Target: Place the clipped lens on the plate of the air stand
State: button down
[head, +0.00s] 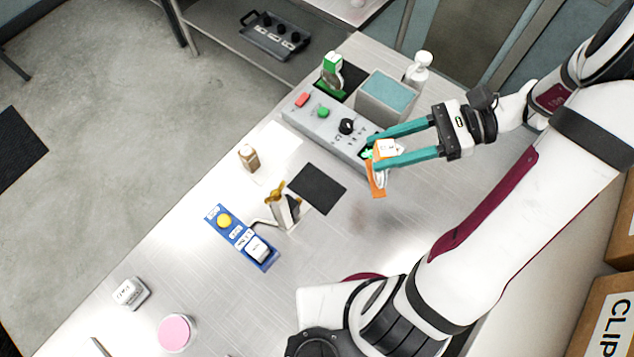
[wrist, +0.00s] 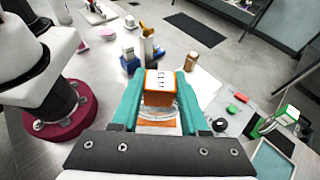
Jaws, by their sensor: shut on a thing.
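My gripper (head: 381,153) has its teal fingers shut on an orange clip (head: 376,180) with a white label, held above the table by the grey control box. In the wrist view the clip (wrist: 160,88) sits between the fingers, and a clear round edge, apparently the lens (wrist: 157,115), shows below it. A small metal stand (head: 286,211) with a brass-coloured top is left of and nearer than my gripper, beside a blue panel (head: 240,236) with a yellow button. This may be the air stand; its plate cannot be made out clearly.
The grey control box (head: 328,127) has red and green buttons and a black knob. Behind it are a teal-filled tank (head: 388,96), a white bottle (head: 419,68) and a green-and-white item (head: 333,70). A black mat (head: 318,188) and brown bottle (head: 249,158) are near the stand.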

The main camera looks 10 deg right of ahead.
jog(key=w+a+f, duration=0.3)
jog(key=a+f, duration=0.8)
jog(key=shift+w, duration=0.4)
jog(key=shift+d, duration=0.1)
jog(key=shift+c, duration=2.1)
grip_release()
